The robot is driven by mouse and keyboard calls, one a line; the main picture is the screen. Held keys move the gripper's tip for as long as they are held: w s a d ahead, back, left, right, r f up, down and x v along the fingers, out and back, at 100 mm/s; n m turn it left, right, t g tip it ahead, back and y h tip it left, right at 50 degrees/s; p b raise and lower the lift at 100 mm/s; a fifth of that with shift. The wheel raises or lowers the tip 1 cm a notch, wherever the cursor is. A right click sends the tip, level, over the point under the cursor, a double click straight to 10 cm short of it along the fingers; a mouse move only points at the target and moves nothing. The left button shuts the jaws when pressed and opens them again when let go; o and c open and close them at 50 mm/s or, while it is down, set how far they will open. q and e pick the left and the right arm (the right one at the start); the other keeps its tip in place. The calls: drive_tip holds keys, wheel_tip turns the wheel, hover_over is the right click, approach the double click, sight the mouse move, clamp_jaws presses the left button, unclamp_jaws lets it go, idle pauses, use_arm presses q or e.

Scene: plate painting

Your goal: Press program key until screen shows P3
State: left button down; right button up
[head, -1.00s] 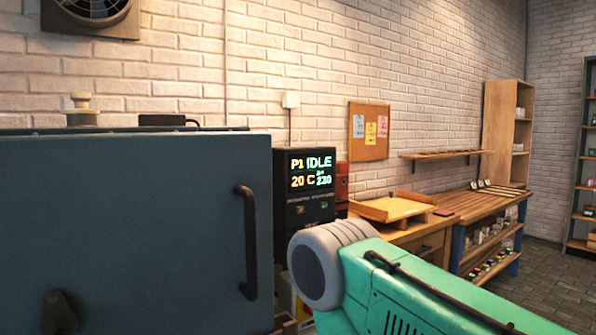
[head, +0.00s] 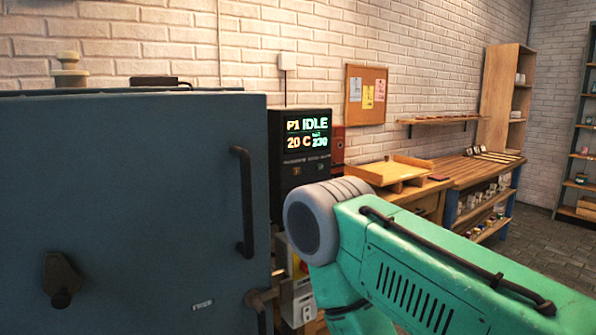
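The controller screen (head: 307,134) is on a black control box (head: 288,185) to the right of the big blue-grey kiln-like cabinet (head: 120,210). It reads P1, IDLE, 20 C and 230. Small keys show below the screen, one orange (head: 296,171) and one greenish (head: 321,168); their labels are too small to read. My green right arm covers the area below and right of the box. Neither gripper shows in the head view.
The cabinet has a black vertical handle (head: 244,202) and a dark knob (head: 62,280). A wooden tray (head: 385,174) sits on a workbench (head: 465,175) to the right. A cork board (head: 366,95) hangs on the brick wall. Shelves stand farther right.

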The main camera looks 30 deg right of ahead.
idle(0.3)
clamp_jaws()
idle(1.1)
